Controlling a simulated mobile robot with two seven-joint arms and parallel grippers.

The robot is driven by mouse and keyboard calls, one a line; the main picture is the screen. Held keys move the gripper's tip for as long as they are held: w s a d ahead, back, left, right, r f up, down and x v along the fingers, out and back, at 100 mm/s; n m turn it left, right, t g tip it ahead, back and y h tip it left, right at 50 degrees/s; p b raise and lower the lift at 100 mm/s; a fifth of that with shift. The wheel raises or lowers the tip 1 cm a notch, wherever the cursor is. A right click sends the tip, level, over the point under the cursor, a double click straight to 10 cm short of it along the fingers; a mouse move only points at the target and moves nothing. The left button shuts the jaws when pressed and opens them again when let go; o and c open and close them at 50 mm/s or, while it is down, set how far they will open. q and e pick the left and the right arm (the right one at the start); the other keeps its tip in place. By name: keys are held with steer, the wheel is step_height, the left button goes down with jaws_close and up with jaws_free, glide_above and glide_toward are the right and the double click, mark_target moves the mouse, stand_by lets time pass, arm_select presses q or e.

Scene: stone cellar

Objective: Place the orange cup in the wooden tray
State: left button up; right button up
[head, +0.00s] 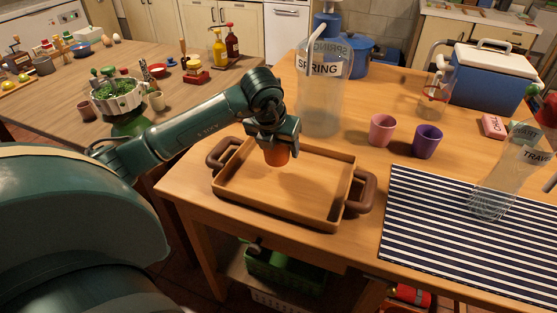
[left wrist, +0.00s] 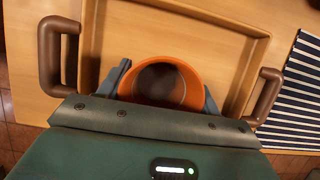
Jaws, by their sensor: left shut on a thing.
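The orange cup (head: 277,155) is held upright in my left gripper (head: 275,145), over the far part of the wooden tray. The cup's open mouth also shows in the left wrist view (left wrist: 165,82), with the two fingers on either side of it. My left gripper is shut on the cup. The wooden tray (head: 285,212) is empty, with low walls and a brown handle at each end. I cannot tell whether the cup's base touches the tray floor. My right gripper is not in view.
A pink cup (head: 382,130) and a purple cup (head: 427,141) stand right of the tray. A clear pitcher (head: 320,100) labelled SPRING stands just behind it. A striped mat (head: 440,235) lies to the right, and a blue cooler (head: 497,80) stands behind.

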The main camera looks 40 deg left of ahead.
mark_target(277, 159)
arm_select(q)
steer(key=shift+f, duration=2.3)
steer(key=shift+f, duration=0.2)
steer(key=o, duration=1.1)
steer(key=shift+o, duration=0.2)
steer(key=shift+r, duration=0.45)
steer(key=v, duration=1.1)
steer(key=shift+s+r, duration=0.25)
steer(key=shift+s, duration=0.05)
steer(key=shift+d, duration=0.1)
